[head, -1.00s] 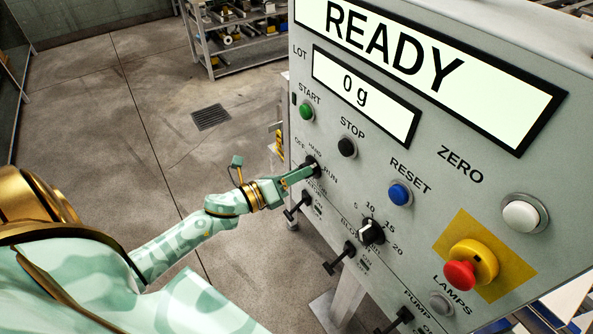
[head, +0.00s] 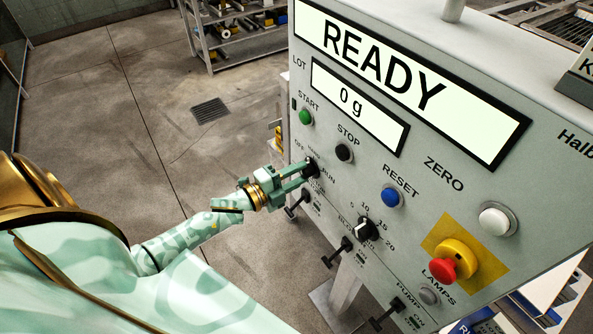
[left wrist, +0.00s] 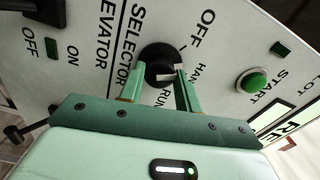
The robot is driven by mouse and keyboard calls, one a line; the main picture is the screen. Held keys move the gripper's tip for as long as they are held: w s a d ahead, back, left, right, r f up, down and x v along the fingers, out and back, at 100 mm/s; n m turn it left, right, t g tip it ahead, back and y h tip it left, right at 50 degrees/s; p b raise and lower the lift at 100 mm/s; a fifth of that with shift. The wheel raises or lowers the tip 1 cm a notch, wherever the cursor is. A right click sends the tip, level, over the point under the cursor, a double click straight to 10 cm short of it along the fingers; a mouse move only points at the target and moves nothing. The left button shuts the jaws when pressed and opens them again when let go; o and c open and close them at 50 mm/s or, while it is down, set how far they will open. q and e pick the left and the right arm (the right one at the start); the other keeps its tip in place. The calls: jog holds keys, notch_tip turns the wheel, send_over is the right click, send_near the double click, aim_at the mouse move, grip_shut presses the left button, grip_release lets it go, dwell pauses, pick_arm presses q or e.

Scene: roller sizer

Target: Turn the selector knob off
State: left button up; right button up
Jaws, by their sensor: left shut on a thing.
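The selector knob (left wrist: 158,66) is a black round knob on the grey panel, with OFF, HAND and RUN printed around it. In the left wrist view its pale pointer mark faces the RUN side, between my fingers. In the head view the selector knob (head: 311,167) is partly covered by my gripper. My left gripper (head: 306,172) reaches it from the left and is shut on it. The left gripper (left wrist: 160,92) also shows in the wrist view with a finger on each side of the knob. My right gripper is not in view.
The panel has a green START button (head: 305,117), a black STOP button (head: 344,153), a blue RESET button (head: 391,196) and a red emergency stop (head: 442,269). A dial (head: 366,230) and lever switches (head: 338,252) sit below. Open floor (head: 120,130) lies left.

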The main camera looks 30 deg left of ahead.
pick_arm(q)
jog(key=n+p, duration=0.1)
jog(key=n, duration=0.3)
jog(key=shift+p, duration=0.4)
jog(key=shift+n+p, duration=0.5)
jog(key=shift+n, duration=1.1)
jog(key=shift+f, duration=0.1)
jog(key=o, duration=1)
jog(key=shift+c, duration=0.2)
jog(key=v, duration=1.6)
jog(key=shift+a+b, duration=0.15)
jog(key=shift+b, duration=0.15)
jog(key=shift+s, duration=0.15)
